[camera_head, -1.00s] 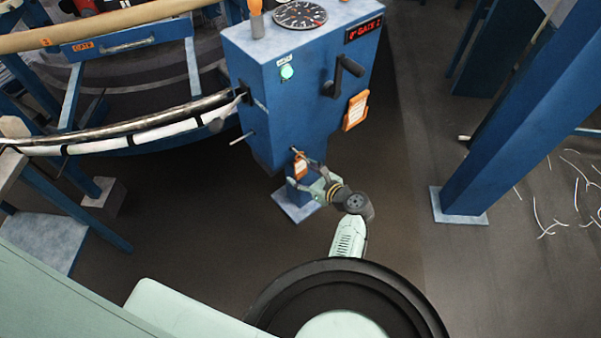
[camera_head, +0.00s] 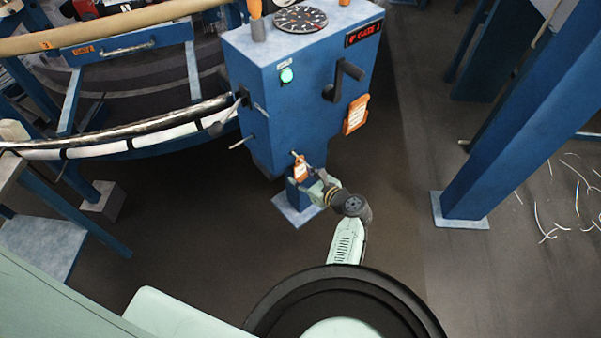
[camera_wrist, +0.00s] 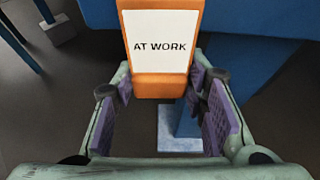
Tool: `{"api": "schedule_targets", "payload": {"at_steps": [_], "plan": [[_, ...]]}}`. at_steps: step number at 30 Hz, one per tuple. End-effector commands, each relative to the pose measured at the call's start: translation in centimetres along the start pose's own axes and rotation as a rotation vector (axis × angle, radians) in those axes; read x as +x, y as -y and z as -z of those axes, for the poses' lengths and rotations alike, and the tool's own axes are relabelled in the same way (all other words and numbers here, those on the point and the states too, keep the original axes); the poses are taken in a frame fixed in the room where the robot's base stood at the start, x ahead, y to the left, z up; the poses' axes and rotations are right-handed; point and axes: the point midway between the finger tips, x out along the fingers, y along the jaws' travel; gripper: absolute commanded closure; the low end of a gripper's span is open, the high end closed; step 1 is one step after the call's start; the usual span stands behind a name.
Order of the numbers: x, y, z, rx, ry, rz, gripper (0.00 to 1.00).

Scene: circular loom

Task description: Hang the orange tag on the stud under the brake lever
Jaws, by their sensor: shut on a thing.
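The orange tag (camera_head: 300,170) hangs low in front of the blue control box. In the wrist view it is an orange frame (camera_wrist: 159,87) around a white card reading "AT WORK". My gripper (camera_head: 308,183) is shut on the tag; the purple-padded fingers (camera_wrist: 160,88) stand on either side of its lower end. The apparent brake lever (camera_head: 223,122), with a grey handle, is on the box's left face. A thin metal stud (camera_head: 241,142) sticks out to the left below it. The tag is right of and lower than the stud in the picture, apart from it.
The blue box (camera_head: 285,105) carries a dial, green button, black crank (camera_head: 345,80) and another orange-framed card (camera_head: 356,114) on its right side. The curved loom rail (camera_head: 130,143) lies left. A blue post (camera_head: 500,150) stands right. The floor between is clear.

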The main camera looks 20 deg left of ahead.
Motion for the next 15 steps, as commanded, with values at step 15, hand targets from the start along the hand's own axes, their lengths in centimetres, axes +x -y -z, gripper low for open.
{"api": "schedule_targets", "payload": {"at_steps": [15], "plan": [[-0.14,0.01,-0.05,0.000,0.000,0.000,0.95]]}}
